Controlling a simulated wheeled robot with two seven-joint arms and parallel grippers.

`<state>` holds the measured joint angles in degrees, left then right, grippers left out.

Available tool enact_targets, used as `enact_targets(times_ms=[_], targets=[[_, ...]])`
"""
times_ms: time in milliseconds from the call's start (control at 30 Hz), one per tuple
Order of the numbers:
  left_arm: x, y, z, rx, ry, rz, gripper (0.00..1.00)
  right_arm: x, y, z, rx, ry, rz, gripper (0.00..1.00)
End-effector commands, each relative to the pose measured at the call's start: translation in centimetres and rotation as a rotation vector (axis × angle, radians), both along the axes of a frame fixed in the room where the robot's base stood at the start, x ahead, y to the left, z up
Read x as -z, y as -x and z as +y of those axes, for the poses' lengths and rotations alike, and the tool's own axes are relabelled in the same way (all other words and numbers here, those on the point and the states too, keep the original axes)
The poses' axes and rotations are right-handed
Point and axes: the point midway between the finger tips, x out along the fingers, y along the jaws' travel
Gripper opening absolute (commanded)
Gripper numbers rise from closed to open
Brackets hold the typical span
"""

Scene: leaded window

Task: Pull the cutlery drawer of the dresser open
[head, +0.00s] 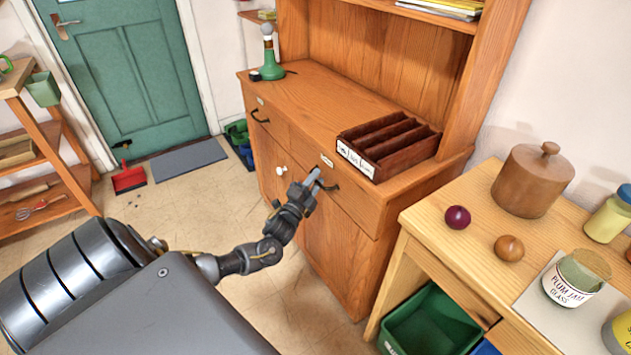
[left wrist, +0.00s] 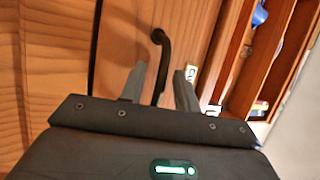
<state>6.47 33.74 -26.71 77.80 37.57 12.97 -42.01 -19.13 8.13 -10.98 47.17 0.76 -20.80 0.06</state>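The dresser (head: 352,222) has two drawers side by side under its top, each with a dark handle and a small pale label; I cannot read the labels in the head view. My left gripper (head: 312,181) is at the dark handle (head: 328,187) of the right drawer (head: 348,196). In the left wrist view the fingers of my left gripper (left wrist: 160,88) are apart, and the handle (left wrist: 163,52) lies between them with gaps showing. The drawer front looks flush with the dresser. My right gripper is not in view.
A dark compartment tray (head: 390,146) and a green lamp (head: 270,62) stand on the dresser top. A wooden table (head: 450,222) with jars is close on the right, with a green bin (head: 432,322) below. The floor before the dresser is mostly clear.

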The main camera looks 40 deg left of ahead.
Motion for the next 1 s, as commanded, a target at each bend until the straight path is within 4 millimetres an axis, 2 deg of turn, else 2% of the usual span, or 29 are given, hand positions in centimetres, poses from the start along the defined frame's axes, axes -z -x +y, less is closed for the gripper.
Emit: enact_targets(times_ms=[267,500,833,1000], targets=[[0.0,-0.08,0.0,0.0,0.0,0.0,0.3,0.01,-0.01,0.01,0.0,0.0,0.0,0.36],[-0.01,-0.07,0.0,0.0,0.0,0.0,0.0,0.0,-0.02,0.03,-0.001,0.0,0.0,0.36],[0.0,-0.06,-0.08,0.002,0.001,0.001,0.0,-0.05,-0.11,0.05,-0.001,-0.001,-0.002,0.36],[-0.09,0.14,-0.87,0.021,0.002,0.0,0.0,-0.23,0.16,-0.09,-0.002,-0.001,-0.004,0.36]])
